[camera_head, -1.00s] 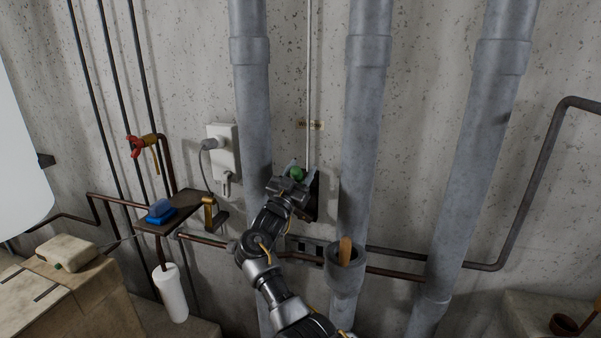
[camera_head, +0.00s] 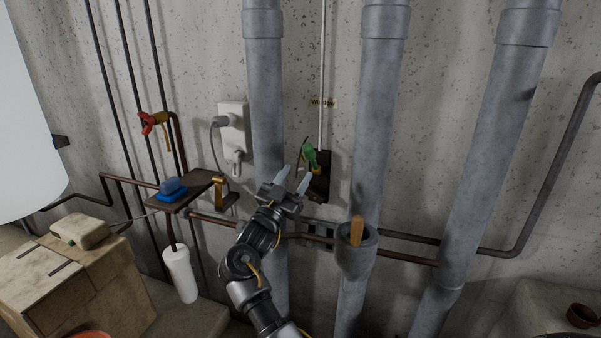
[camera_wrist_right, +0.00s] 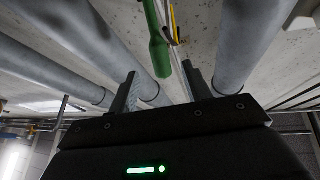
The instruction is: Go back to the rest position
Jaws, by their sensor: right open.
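My right gripper (camera_head: 293,181) is open and empty in front of the wall, just left of and below a green-handled thing (camera_head: 310,156). The green handle (camera_wrist_right: 158,50) also shows in the right wrist view, beyond the open fingers (camera_wrist_right: 160,88) and apart from them. It sits at a dark plate (camera_head: 321,185) on the wall, under a thin white vertical conduit. My left gripper is not in view.
Thick grey pipes (camera_head: 381,120) stand on both sides of the green handle. A wooden handle (camera_head: 356,230) stands in a pipe cup. A small shelf (camera_head: 202,190) holds a blue object (camera_head: 172,189). A cardboard box (camera_head: 75,285) stands at lower left.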

